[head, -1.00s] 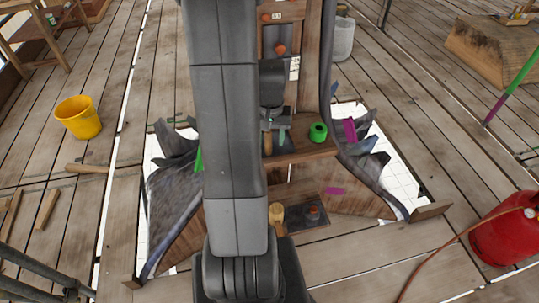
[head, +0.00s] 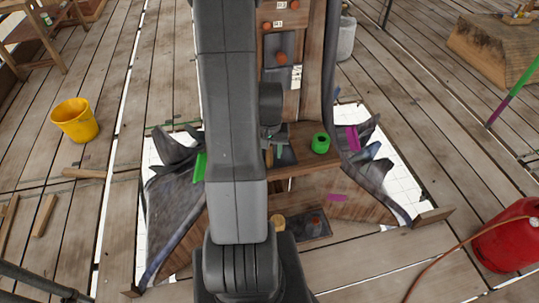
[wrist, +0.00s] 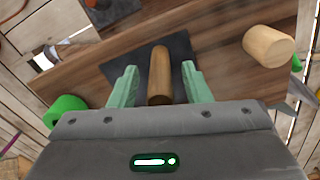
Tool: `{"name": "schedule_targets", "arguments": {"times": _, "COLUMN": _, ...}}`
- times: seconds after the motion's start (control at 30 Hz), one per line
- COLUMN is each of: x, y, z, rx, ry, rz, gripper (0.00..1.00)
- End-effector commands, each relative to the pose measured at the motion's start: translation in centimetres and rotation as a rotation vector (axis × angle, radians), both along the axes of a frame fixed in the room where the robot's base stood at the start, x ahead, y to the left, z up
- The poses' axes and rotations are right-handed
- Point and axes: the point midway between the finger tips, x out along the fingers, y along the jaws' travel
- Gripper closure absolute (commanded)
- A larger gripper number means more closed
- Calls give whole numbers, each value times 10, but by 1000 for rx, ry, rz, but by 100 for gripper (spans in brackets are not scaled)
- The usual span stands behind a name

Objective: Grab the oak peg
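The oak peg (wrist: 159,76) is a brown wooden cylinder on a dark plate (wrist: 180,50) on a wooden ledge. In the wrist view it lies between the two pale green fingertips of my gripper (wrist: 158,88), with a visible gap on each side. My gripper is open. In the head view my gripper (head: 274,135) is at the ledge, and the peg (head: 269,157) shows partly just below it; my arm hides much of the area to its left. A lighter wooden cylinder (wrist: 268,46) is at the right in the wrist view.
A green ring-shaped object (head: 320,143) sits on the ledge right of my gripper. Torn dark sheeting (head: 365,165) flanks the wooden structure. A yellow bucket (head: 75,120) stands left and a red tank (head: 508,235) right on the plank floor.

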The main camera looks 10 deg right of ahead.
Motion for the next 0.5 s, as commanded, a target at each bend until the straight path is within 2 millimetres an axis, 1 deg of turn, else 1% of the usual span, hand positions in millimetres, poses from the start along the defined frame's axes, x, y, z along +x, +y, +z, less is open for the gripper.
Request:
{"name": "schedule_targets", "arguments": {"times": 0.03, "x": 0, "y": 0, "z": 0, "rx": 0, "ry": 0, "rz": 0, "gripper": 67}}
{"name": "schedule_targets", "arguments": {"times": 0.2, "x": 0, "y": 0, "z": 0, "rx": 0, "ry": 0, "rz": 0, "gripper": 100}}
{"name": "schedule_targets", "arguments": {"times": 0.5, "x": 0, "y": 0, "z": 2, "rx": 0, "ry": -1, "rz": 0, "gripper": 100}}
